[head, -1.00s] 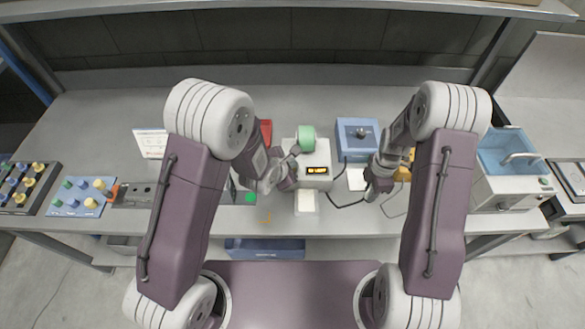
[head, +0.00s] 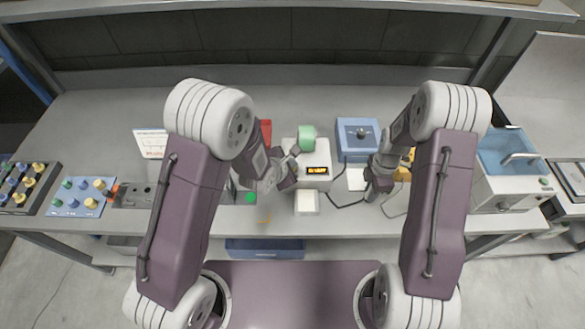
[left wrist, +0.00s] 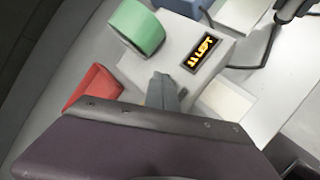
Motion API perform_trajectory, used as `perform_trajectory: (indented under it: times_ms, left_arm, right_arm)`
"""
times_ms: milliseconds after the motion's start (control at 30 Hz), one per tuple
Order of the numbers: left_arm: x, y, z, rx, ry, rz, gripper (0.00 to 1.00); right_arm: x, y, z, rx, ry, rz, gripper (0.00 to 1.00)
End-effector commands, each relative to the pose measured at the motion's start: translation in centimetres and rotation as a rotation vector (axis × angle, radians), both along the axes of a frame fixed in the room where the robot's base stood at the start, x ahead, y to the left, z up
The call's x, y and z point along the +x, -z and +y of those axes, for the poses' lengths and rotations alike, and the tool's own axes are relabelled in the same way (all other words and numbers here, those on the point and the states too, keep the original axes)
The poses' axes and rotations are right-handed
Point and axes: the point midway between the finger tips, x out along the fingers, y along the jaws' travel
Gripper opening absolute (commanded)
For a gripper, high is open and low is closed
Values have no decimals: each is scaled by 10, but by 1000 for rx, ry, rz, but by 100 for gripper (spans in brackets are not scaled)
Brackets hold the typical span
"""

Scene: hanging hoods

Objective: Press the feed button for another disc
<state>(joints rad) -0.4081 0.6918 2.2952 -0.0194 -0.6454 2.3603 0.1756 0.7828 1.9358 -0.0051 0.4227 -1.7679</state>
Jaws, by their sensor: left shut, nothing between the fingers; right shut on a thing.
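A white dispenser (head: 317,184) with a lit amber display (head: 317,170) and a green roll (head: 307,138) stands at mid-bench. In the left wrist view the display (left wrist: 201,50) seems to read "11 LEFT". A white square piece (head: 306,202) lies at the dispenser's front. My left gripper (head: 293,158) is shut and empty at the dispenser's left side; its fingertips (left wrist: 168,88) show against the casing. I cannot make out the feed button, nor whether the tips touch. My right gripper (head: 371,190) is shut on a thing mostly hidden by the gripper.
A blue box with a dark knob (head: 358,137) stands behind right. A red item (head: 266,131) is behind my left gripper. A blue-lidded machine (head: 507,155) stands far right.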

Motion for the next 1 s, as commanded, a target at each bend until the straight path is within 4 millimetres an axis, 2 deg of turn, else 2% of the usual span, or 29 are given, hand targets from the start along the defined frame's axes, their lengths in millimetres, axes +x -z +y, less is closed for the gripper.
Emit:
perform_trajectory:
  times_ms: [267,1000]
  left_arm:
    - [0,9,0,0,0,0,0]
    - [0,13,0,0,0,0,0]
  right_arm:
    - [0,10,0,0,0,0,0]
    - [0,14,0,0,0,0,0]
